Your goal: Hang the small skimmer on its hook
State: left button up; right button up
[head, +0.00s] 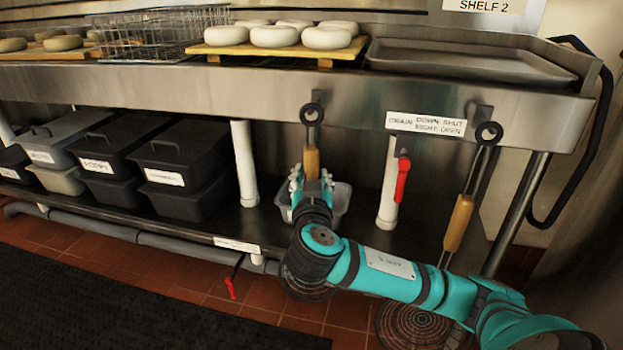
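A skimmer with a wooden handle (312,161) hangs upright at the left hook on the shelf front. Its black ring (312,114) is at the hook, but I cannot tell whether the ring is fully over it. My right gripper (311,183) has a finger on each side of the handle and appears shut on it. My wrist hides the skimmer's lower shaft; part of a round wire head shows below it. A second skimmer (459,223) hangs tilted at the right hook, its ring (489,133) there and its coiled head (411,325) low down. My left gripper is not in view.
A metal pan (342,201) sits behind my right gripper on the lower shelf. A red drain handle (402,178) sticks out between the skimmers. Black lidded bins (185,165) stand at left. Bagels (273,37) on a yellow board and an empty tray (465,60) are above.

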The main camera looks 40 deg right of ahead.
jog(key=o, duration=0.3)
